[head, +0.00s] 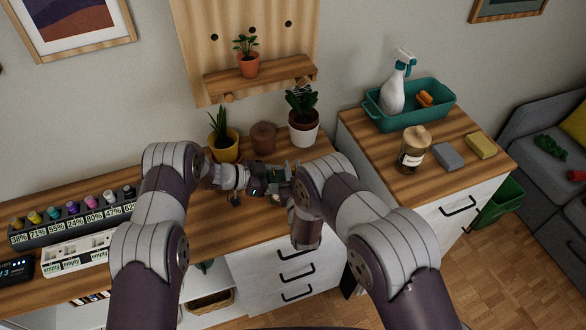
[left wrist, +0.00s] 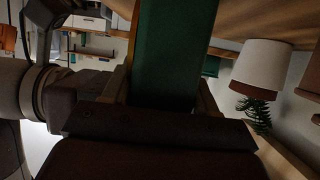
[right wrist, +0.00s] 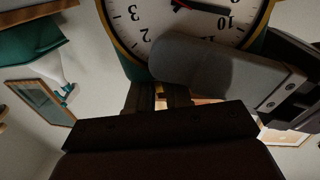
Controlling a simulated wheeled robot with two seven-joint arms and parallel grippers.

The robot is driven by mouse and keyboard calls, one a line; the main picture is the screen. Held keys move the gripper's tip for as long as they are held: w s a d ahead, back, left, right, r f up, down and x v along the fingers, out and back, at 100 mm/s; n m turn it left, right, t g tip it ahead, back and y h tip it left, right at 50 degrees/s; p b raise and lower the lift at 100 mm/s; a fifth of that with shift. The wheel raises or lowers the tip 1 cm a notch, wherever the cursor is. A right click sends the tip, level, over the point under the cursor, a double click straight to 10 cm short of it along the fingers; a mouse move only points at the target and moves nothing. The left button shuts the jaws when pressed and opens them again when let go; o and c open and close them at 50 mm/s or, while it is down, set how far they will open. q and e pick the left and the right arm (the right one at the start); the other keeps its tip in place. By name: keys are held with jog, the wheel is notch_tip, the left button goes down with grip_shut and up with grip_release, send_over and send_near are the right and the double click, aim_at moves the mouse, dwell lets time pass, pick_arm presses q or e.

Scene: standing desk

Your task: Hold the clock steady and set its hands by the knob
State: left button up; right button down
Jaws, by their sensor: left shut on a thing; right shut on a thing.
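The clock (head: 280,171) is green and small in the head view, partly covered by my grippers and right arm. In the right wrist view its white face (right wrist: 150,25) with a gold rim appears upside down, cut by the top edge. My left gripper (left wrist: 160,100) is shut on the clock's green body (left wrist: 168,60); one grey finger lies across the face in the right wrist view. My right gripper (right wrist: 160,95) is shut on a small brass knob (right wrist: 159,91) beside the clock. The fingertips are mostly hidden in the head view.
Behind the grippers stand a yellow plant pot (head: 226,153), a brown pot (head: 263,138) and a white plant pot (head: 303,133). A rack of coloured bottles (head: 70,219) lies left. A jar (head: 413,150) and teal bin (head: 425,115) stand on the right cabinet.

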jog(key=shift+w+r, duration=0.15)
jog(key=shift+r, duration=0.15)
jog(key=c, duration=1.1)
grip_release()
jog(key=shift+f, duration=0.1)
jog(key=shift+s+f, duration=0.1)
jog(key=shift+s, duration=0.3)
jog(key=s+d, duration=0.1)
jog(key=s, duration=1)
jog(key=shift+s, duration=0.2)
jog(key=shift+d, duration=0.1)
